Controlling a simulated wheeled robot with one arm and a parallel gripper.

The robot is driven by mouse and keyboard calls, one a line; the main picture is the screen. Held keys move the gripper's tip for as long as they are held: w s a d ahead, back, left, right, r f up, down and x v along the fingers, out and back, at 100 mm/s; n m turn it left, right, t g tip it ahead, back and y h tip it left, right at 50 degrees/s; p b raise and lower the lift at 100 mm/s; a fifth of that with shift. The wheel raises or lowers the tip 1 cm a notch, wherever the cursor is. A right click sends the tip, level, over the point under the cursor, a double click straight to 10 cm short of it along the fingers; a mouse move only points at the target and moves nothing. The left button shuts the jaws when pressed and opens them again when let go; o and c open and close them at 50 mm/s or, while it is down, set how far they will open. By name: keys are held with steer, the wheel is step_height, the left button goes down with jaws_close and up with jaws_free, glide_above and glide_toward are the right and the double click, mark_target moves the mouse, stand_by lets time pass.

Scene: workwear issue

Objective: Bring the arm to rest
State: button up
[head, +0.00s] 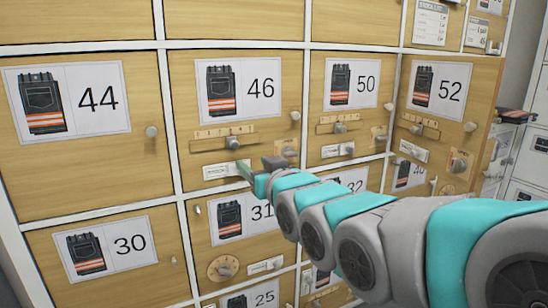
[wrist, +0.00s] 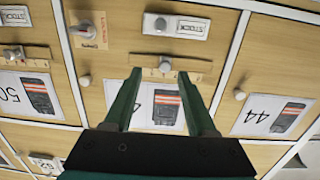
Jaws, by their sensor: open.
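My gripper (head: 248,172) reaches in from the lower right in the head view, in front of the wooden door labelled 46 (head: 175,85). In the wrist view my gripper (wrist: 160,74) has its two green fingers apart with nothing held between them. The slider knob (wrist: 165,67) of door 46 shows between the fingertips in that picture. I cannot tell how far the fingertips are from the door or whether they touch it. My arm is stretched out and covers part of the doors below.
Doors 44 (head: 150,100), 50 (head: 315,70) and 30 (head: 130,280) have protruding knobs. Door 52 (head: 485,90) looks swung partly outward at the right. The door labelled 31 (head: 200,240) lies below my gripper. Grey drawers (head: 530,155) stand at the far right.

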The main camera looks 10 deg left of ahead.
steer(key=s+d+f+m+g+h+p, duration=0.1)
steer(key=s+d+f+m+g+h, duration=0.2)
steer(key=d+f, duration=0.55)
steer(key=s+d+f+g+h+p, duration=0.1)
steer(key=s+d+f+g+h, duration=0.25)
steer(key=s+d+f, duration=0.4)
steer(key=s+d+f+m+g+h, duration=0.1)
steer(key=s+d+f+g, duration=0.2)
steer(key=s, duration=0.5)
steer(key=s+d+f+m+g+h, duration=0.1)
steer(key=s+d+f+g, duration=0.2)
steer(key=s, duration=0.5)
steer(key=s+d+f+m+g+h, duration=0.1)
steer(key=s+d+f+g, duration=0.2)
steer(key=s, duration=0.6)
steer(key=shift+d+f+m+g+p, duration=0.2)
steer(key=shift+d+m+g+p, duration=0.2)
steer(key=shift+d, duration=0.75)
steer(key=shift+w, duration=0.1)
